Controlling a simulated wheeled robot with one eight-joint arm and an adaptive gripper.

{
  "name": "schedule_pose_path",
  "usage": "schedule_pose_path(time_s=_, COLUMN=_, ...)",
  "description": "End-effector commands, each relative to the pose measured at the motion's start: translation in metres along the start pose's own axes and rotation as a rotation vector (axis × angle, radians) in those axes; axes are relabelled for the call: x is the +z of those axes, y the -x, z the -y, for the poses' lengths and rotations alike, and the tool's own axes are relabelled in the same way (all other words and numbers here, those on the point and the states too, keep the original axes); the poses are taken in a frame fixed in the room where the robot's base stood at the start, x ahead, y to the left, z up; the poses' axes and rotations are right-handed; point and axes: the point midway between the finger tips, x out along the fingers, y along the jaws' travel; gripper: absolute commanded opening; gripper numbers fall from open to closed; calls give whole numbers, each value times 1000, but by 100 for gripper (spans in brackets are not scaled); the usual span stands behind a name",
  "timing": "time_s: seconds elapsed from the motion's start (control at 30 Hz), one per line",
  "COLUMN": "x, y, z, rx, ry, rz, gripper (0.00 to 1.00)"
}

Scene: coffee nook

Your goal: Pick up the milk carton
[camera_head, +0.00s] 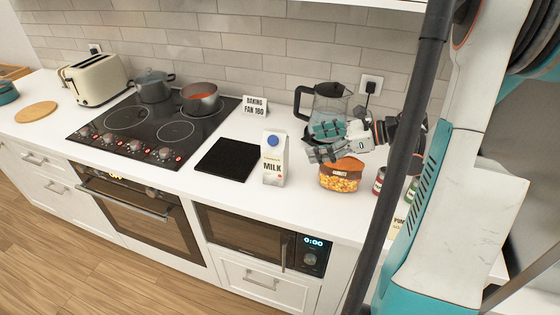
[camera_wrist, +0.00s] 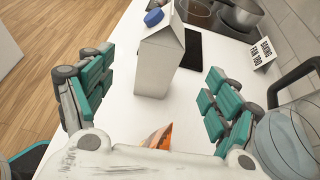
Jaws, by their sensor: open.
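The white milk carton (camera_head: 274,160) with a blue cap stands upright on the white counter, right of a black square mat. In the wrist view the carton (camera_wrist: 158,62) stands ahead of my gripper, roughly between the two fingers in the picture and beyond their tips. My gripper (camera_head: 318,142) is open, to the right of the carton in the head view, above the orange snack bag. Its teal-padded fingers are spread wide in the wrist view (camera_wrist: 158,85), with nothing between them in contact.
An orange snack bag (camera_head: 340,175) stands below my gripper, its top showing in the wrist view (camera_wrist: 158,138). A glass kettle (camera_head: 328,102) is behind my gripper. Small cans (camera_head: 380,181) stand to the right. The black mat (camera_head: 227,159), stove (camera_head: 150,128) and baking sign (camera_head: 254,106) lie left and behind.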

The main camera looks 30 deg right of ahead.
Motion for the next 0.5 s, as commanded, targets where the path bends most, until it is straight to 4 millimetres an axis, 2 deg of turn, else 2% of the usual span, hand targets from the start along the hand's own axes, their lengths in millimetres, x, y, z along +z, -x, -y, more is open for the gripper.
schedule_pose_path(time_s=0.3, x=-3, y=-56, z=-2, rx=8, ry=4, rz=-3, gripper=82)
schedule_pose_path(time_s=0.5, x=-2, y=-80, z=-2, rx=6, ry=2, rz=-2, gripper=82)
